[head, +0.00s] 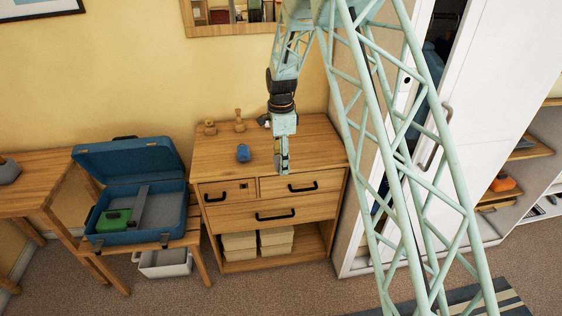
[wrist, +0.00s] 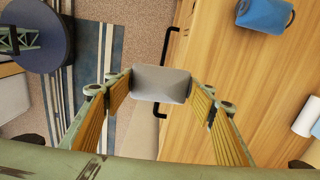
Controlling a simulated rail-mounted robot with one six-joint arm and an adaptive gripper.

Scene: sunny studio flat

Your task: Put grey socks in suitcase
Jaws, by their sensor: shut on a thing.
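The grey socks (wrist: 161,83) are a small grey bundle in the wrist view, pinched between the two fingertips. My gripper (head: 283,166) is shut on them above the front part of the wooden dresser top, and it also shows in the wrist view (wrist: 160,90). In the head view I cannot make out the socks at the fingers. The blue suitcase (head: 90,239) stands open on a wooden stand at the left, its lid tilted back. A green item (head: 113,219) lies in its left part, beside a grey divider (head: 138,207). My gripper is to the right of the suitcase, well apart from it.
A blue item (head: 243,153) lies on the dresser (head: 310,142), left of my gripper, and shows in the wrist view (wrist: 264,14). Two small wooden objects (head: 239,121) stand behind it. A white bin (head: 164,263) is under the stand. A white wardrobe (head: 470,110) stands right.

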